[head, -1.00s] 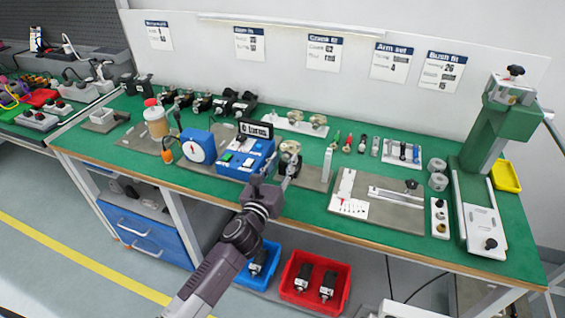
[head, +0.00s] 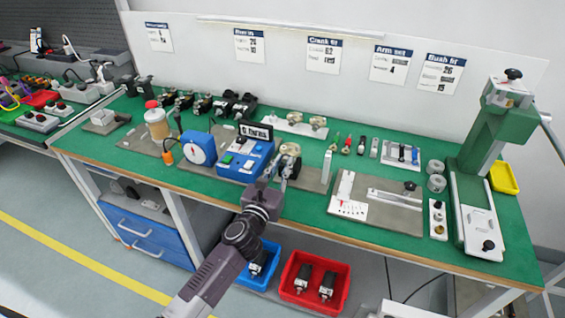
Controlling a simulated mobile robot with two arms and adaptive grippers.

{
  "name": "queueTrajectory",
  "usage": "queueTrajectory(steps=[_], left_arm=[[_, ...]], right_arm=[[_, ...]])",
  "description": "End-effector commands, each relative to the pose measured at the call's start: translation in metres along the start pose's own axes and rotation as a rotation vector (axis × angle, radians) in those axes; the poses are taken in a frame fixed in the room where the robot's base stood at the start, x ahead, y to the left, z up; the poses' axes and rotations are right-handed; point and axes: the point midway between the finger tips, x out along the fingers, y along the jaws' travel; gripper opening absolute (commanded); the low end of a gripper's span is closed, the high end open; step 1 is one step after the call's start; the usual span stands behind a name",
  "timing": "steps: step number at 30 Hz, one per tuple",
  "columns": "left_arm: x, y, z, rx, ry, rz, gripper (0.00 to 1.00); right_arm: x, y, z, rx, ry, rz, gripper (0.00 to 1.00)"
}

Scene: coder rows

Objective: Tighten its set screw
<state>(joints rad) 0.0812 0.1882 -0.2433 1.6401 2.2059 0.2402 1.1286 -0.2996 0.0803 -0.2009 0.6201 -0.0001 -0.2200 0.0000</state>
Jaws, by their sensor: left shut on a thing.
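My left gripper (head: 284,177) reaches over the front of the green bench, just right of the blue device. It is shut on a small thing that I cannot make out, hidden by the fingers. A tan, round-ended part (head: 290,150) stands directly behind the fingertips. I cannot tell whether the fingers touch it. A set screw is too small to see. Two similar tan parts (head: 318,122) sit on a white holder at the back. Several small hand tools (head: 347,145) stand in a row to the right. My right gripper is not in view.
A grey plate with a slide (head: 385,205) lies to the right, before a green press (head: 490,130). Blue and red bins (head: 314,281) are below.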

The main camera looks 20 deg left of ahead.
Motion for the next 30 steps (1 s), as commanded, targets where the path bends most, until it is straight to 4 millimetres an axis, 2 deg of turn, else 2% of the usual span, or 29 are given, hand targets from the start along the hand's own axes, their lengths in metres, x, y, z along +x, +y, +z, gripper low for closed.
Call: queueTrajectory(steps=[9,30], left_arm=[[0.000,-0.001,0.003,0.293,0.001,-0.001,0.00],[0.000,-0.002,0.001,0.958,0.001,-0.001,0.00]], right_arm=[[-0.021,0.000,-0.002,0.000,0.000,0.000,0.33],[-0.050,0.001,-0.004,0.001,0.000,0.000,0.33]])
